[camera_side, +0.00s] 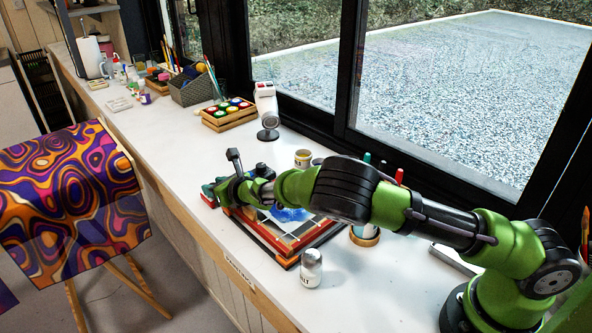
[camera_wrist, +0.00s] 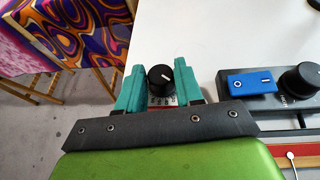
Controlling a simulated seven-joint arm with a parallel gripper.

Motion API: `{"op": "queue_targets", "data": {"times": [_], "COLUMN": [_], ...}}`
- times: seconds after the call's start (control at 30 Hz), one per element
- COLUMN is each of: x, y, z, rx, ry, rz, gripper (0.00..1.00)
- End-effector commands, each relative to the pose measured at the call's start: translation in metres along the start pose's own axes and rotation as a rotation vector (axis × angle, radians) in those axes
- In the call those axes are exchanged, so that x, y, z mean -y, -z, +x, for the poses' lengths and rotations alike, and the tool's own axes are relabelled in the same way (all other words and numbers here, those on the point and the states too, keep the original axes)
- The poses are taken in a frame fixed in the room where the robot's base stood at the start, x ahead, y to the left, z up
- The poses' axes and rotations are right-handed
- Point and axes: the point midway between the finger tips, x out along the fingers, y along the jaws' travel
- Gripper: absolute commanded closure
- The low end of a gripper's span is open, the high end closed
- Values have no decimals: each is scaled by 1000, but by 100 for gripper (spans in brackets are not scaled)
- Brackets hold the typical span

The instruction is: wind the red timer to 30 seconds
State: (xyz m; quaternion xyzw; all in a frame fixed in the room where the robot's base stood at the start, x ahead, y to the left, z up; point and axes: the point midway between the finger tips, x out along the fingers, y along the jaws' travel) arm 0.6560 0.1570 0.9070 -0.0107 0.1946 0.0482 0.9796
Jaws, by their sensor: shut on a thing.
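The red timer (camera_wrist: 162,101) is at the bench's front edge in the wrist view. Its black knob (camera_wrist: 160,77) stands up between my two teal fingers. Only a small part of its red face with pale markings shows below the knob; the rest is hidden by my gripper. My gripper (camera_wrist: 158,84) is shut on the knob, one finger on each side. In the side view my gripper (camera_side: 222,187) is low at the bench's front edge, left of the framed tray, and a bit of the red timer (camera_side: 208,198) shows beneath it. The dial reading is not legible.
A blue switch box (camera_wrist: 252,83) and a dark unit with a larger black knob (camera_wrist: 302,82) sit close to the right. A red and black frame (camera_side: 290,255) lies beside my gripper. A small jar (camera_side: 311,270) stands in front. Patterned silk (camera_side: 68,205) hangs left.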

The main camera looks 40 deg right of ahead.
Motion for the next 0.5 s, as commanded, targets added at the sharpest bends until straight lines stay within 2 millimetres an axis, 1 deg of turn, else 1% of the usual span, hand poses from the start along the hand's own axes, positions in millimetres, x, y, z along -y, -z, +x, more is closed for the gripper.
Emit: {"op": "queue_targets", "data": {"times": [0.03,0.3,0.5], "x": [-5,-6,-6], "y": [2,1,0], "z": [0,1,1], "rx": [-1,2,2], "ry": [33,213,296], "rz": [5,83,124], "gripper": [95,95,95]}}
